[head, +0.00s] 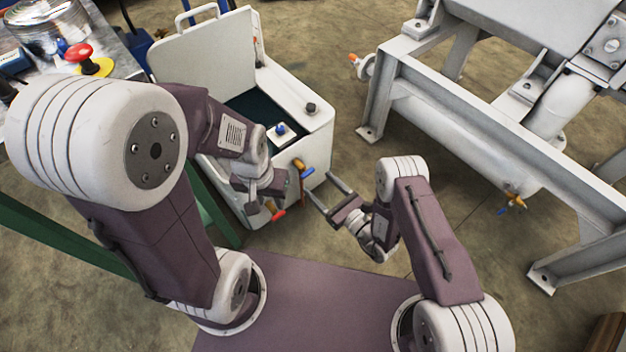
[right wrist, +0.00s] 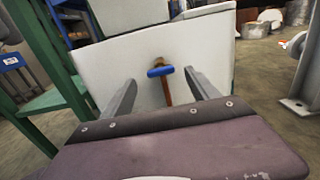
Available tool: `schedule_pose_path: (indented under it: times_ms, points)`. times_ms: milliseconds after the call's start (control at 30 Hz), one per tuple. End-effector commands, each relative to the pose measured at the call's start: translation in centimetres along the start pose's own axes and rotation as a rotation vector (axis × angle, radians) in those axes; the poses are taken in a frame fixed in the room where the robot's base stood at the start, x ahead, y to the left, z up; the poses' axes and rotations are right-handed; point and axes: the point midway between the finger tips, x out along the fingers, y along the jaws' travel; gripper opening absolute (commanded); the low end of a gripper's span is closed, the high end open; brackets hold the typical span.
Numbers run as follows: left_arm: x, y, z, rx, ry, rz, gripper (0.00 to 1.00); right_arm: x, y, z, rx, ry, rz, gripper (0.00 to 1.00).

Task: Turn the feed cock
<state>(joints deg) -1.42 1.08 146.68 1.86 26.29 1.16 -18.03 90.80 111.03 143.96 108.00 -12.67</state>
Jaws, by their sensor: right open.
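A cock with a blue handle (head: 306,173) sits on the front wall of a white open-topped tank (head: 312,130). In the right wrist view its blue handle (right wrist: 160,71) lies crosswise above a brown pipe. A red-handled cock (head: 276,214) shows lower on the tank, close to my left gripper. I cannot tell which one is the feed cock. My right gripper (head: 328,192) is open and empty, its fingers pointing at the tank, with the blue handle ahead between them and apart from them. My left gripper (head: 264,196) is in front of the tank; its fingers are partly hidden.
A grey steel machine frame (head: 455,110) stands on the right, with another cock (head: 514,202) under its cylinder. A green bench leg (head: 60,240) is on the left. A table with a red button (head: 78,53) is at upper left. Floor between tank and frame is clear.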

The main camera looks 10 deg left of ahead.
Motion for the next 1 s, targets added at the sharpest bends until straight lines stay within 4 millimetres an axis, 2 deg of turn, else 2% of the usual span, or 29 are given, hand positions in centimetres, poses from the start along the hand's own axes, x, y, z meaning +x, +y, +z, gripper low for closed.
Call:
schedule_pose_path:
  times_ms: [33,200,533,567,767,1000]
  points:
    - [1.3,0.0,0.1,0.000,0.000,0.000,0.36,1.1,0.1,-0.6,-0.004,-0.003,0.004,0.69]
    - [2.4,-0.1,0.2,0.000,0.000,0.000,0.36,3.6,0.0,-0.3,-0.002,-0.002,0.003,0.69]
    - [2.4,-0.1,0.2,0.000,0.000,0.000,0.36,4.3,0.0,0.0,0.001,0.001,-0.001,0.69]
    - [2.4,-0.1,0.2,0.000,0.000,0.000,0.36,4.3,0.0,0.0,0.001,0.001,-0.001,0.64]
    - [2.4,-0.1,0.2,0.000,0.000,0.000,0.36,4.3,-0.1,0.0,0.001,0.001,-0.001,0.08]
    - [2.2,0.0,0.2,0.000,0.000,0.000,0.36,4.3,0.0,0.1,-0.020,0.001,-0.001,0.07]
